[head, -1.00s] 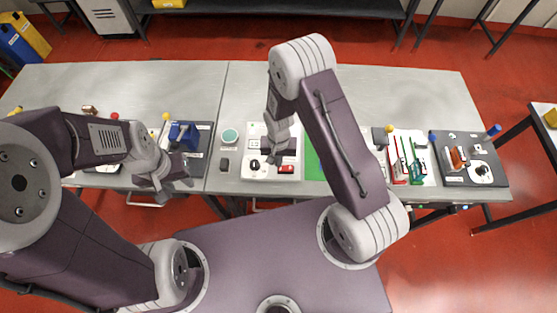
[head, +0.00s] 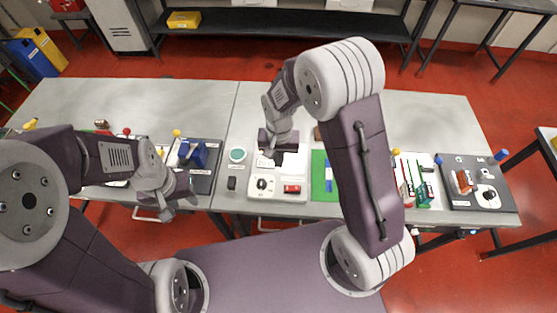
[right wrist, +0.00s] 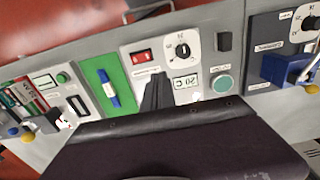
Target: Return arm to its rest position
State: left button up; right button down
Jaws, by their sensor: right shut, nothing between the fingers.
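My right arm reaches up over the table in the head view and bends down to the left. Its gripper (head: 277,160) hangs above the back part of a white panel (head: 257,191) that has a black dial (head: 263,183) and a red switch (head: 292,188). In the right wrist view the dark fingers (right wrist: 156,92) are together and empty, in front of that panel. My left gripper (head: 166,211) is at the table's front edge, pointing down. Its fingertips are too small to judge, and no object shows in it.
A green mat (head: 318,180) with a blue piece lies right of the panel. Red and green holders (head: 421,195) and a dark panel (head: 460,200) stand further right. A blue device (head: 194,154) and a teal round button (head: 237,155) are on the left. The table's back strip is mostly clear.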

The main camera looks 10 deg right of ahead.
jog(key=shift+s+a+r, duration=0.15)
jog(key=shift+a+r, duration=0.05)
jog(key=shift+a, duration=0.05)
jog(key=shift+d+f, duration=0.1)
jog(key=shift+d, duration=0.05)
